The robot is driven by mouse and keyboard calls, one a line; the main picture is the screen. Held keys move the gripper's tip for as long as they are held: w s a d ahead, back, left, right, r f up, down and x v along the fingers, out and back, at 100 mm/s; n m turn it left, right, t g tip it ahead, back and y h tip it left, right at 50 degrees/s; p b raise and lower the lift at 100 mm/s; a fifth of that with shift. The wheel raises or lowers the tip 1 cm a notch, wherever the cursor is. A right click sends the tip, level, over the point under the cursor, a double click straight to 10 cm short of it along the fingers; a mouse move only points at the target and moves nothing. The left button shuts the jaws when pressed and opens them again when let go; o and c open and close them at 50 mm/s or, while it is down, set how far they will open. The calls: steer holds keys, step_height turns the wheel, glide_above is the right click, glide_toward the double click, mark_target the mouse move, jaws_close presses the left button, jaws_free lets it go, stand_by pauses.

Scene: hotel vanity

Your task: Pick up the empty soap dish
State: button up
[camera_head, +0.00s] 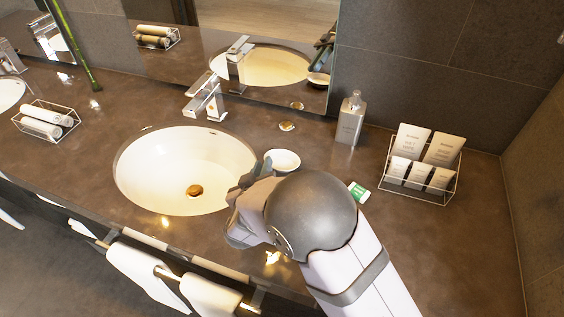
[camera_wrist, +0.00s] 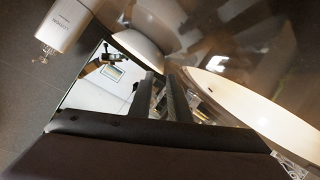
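The soap dish (camera_head: 283,160) is a small white dish on the counter, just right of the sink. It looks empty, and my gripper hides part of its near left side in the head view. In the wrist view the white dish (camera_wrist: 142,46) is at top centre, just beyond the fingertips. My gripper (camera_head: 256,172) is low over the counter between the sink's right rim and the dish. In the wrist view my gripper (camera_wrist: 161,76) shows two dark fingers with a gap between them and nothing held. Whether a finger touches the dish cannot be told.
The sink (camera_head: 170,170) lies left of my gripper, with its faucet (camera_head: 206,97) behind. A soap dispenser (camera_head: 350,118) stands at the back right. A green-and-white item (camera_head: 359,191) lies right of the dish. A wire rack of packets (camera_head: 421,166) is farther right.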

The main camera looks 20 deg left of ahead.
mark_target(266, 155)
steer(key=shift+p+x, duration=0.45)
steer(key=shift+x, duration=1.6)
jaws_close()
steer(key=shift+r, duration=0.1)
step_height(266, 155, up, 10)
